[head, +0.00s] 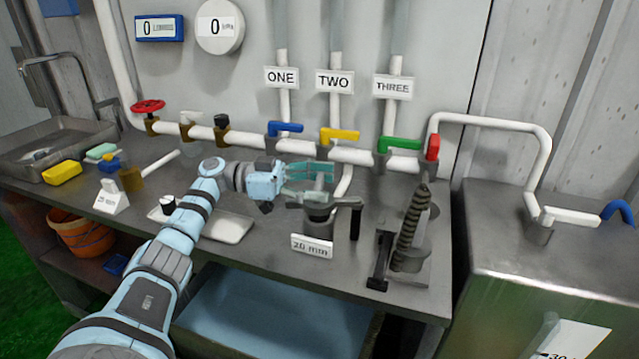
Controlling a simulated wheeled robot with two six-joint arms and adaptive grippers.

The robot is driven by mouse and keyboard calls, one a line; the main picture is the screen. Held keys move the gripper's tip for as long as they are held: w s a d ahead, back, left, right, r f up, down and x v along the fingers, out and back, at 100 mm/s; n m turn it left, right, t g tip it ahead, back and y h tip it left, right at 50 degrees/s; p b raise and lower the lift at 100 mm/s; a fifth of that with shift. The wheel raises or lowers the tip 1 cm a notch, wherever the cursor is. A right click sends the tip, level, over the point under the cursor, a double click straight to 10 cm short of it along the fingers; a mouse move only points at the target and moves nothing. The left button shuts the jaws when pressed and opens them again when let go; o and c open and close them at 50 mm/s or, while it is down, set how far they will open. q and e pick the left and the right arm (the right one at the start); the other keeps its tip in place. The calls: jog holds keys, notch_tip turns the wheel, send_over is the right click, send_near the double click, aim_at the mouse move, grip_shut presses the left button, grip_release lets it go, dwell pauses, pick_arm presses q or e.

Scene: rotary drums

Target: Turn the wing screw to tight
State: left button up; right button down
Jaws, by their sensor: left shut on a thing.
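My left gripper (318,178) reaches in from the left over the bench, its teal fingers closed around a small grey upright piece on top of a round dark fixture (319,224). I take this piece as the wing screw (318,190); the fingers hide much of it, so its turn angle cannot be told. A dark crank-like arm (343,203) with a black hanging handle sits at the fixture's top right. A "20 mm" card (312,246) stands in front. My right gripper is not in view.
Behind run white pipes with blue (285,128), yellow (339,135) and green (399,145) lever valves. A dark threaded spindle (411,230) stands to the right. A shallow tray (228,228) lies under my arm. A steel cabinet (500,250) borders the bench at right.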

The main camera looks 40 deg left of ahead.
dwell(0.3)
pick_arm(q)
jog(key=o, duration=1.2)
jog(key=shift+s, duration=0.1)
jog(key=shift+c, duration=0.2)
jog(key=v, duration=0.7)
jog(key=shift+a, duration=0.15)
jog(key=shift+s, duration=0.1)
